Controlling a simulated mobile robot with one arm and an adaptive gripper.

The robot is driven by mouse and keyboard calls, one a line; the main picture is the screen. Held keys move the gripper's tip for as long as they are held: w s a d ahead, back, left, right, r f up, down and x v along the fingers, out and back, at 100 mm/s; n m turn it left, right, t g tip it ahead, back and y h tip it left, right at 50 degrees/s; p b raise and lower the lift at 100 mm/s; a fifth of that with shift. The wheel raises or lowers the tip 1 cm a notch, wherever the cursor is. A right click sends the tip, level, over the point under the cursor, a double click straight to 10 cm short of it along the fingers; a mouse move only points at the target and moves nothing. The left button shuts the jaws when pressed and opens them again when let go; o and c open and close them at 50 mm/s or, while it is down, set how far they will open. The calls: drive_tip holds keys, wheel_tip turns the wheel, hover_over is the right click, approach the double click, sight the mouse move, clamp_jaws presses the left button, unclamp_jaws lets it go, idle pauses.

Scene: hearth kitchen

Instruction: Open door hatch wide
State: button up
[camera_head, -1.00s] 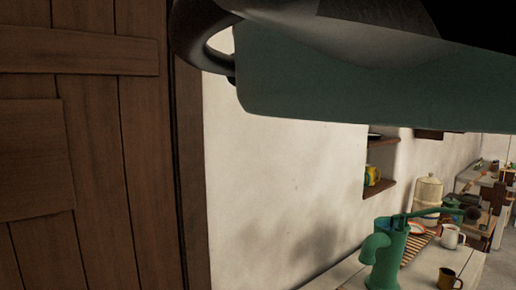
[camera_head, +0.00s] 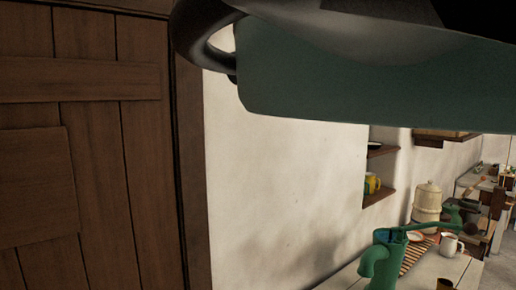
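A dark brown plank door (camera_head: 95,190) with cross boards fills the left of the head view. Its right edge lies along a dark wooden frame (camera_head: 190,190), and it looks closed. I cannot tell whether this is the hatch the task names. No handle or latch shows on the visible part. A dark curved part and a green-grey panel, which look like parts of my own body, cover the top right. My gripper is not in view.
A white wall (camera_head: 280,170) runs right of the door. A counter (camera_head: 425,268) at the lower right holds a green hand pump (camera_head: 380,262), a white mug (camera_head: 451,245) and a cream crock (camera_head: 427,200). A wall niche (camera_head: 380,197) holds a yellow mug (camera_head: 371,184).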

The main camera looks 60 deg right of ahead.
drive_tip(key=shift+o, duration=0.2)
drive_tip(key=shift+w+a, duration=0.1)
drive_tip(key=shift+w, duration=0.05)
clamp_jaws()
idle(0.4)
